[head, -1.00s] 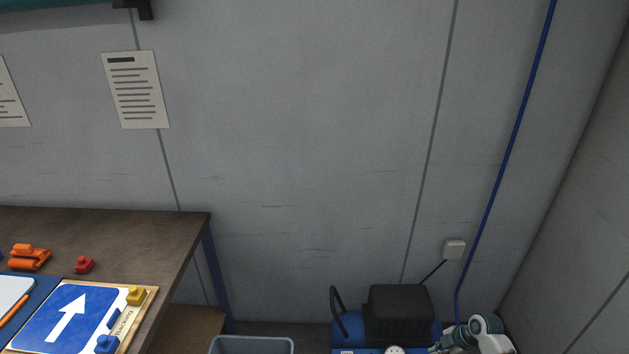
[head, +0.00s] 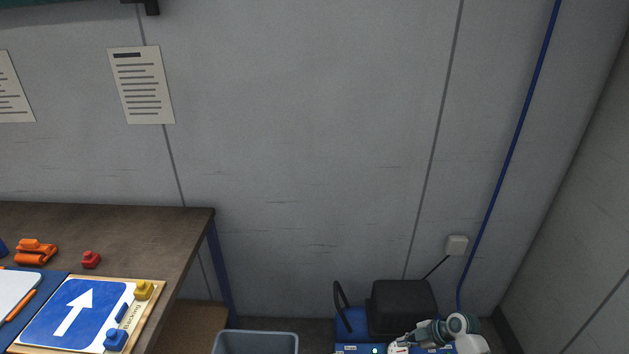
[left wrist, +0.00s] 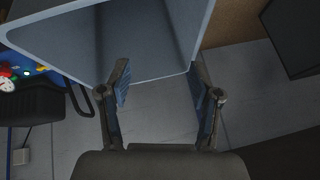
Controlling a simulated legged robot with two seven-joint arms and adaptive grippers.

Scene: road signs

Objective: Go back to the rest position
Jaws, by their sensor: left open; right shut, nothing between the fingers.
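My left gripper (left wrist: 161,85) shows in the left wrist view. Its two fingers are apart with nothing held between them. Beyond the fingers are a grey-blue bin and the grey floor. The left arm does not show in the head view. My right arm, white and teal, shows at the lower right of the head view, in front of the blue compressor. The fingers of my right gripper cannot be made out there.
The grey-blue bin (head: 256,335) stands right of the workbench (head: 150,228). A blue arrow sign (head: 60,315), red piece (head: 91,260) and orange piece (head: 36,252) are on the bench. A compressor (head: 403,305) stands by the wall.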

